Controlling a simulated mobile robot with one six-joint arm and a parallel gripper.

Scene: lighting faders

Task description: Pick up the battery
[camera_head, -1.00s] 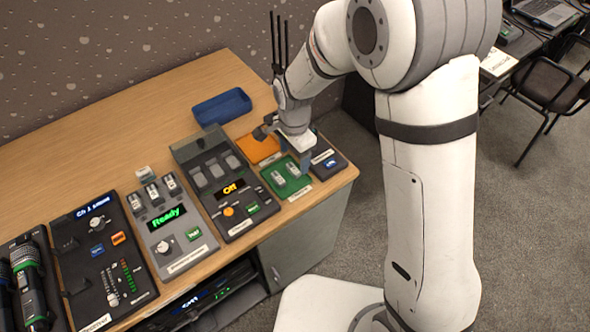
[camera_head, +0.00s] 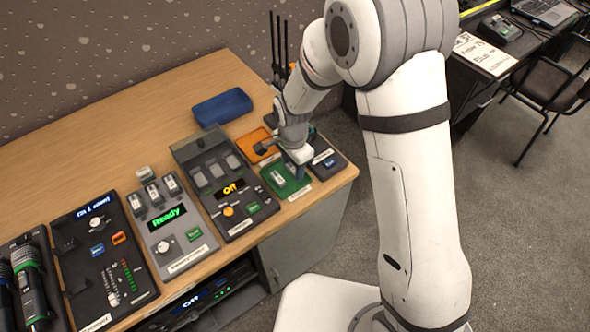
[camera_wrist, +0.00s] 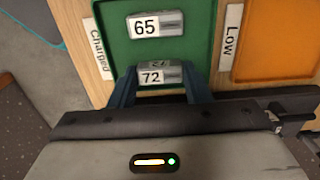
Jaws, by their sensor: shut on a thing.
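The battery (camera_wrist: 159,75) is a small grey block with a white label reading 72, in the green "Charged" tray (camera_wrist: 199,49). In the wrist view my gripper (camera_wrist: 160,83) is shut on it, one blue finger on each side. Its near end is hidden by my gripper. A second battery (camera_wrist: 155,24), labelled 65, lies in the same tray, apart from the fingers. In the head view my gripper (camera_head: 297,168) reaches down over the green tray (camera_head: 285,188), and the second battery (camera_head: 278,177) shows to its left.
An orange tray (camera_wrist: 275,42) labelled Low is beside the green one. A dark charger panel (camera_head: 213,185) and a grey panel (camera_head: 170,228) stand to the left. A blue bin (camera_head: 222,107) is behind.

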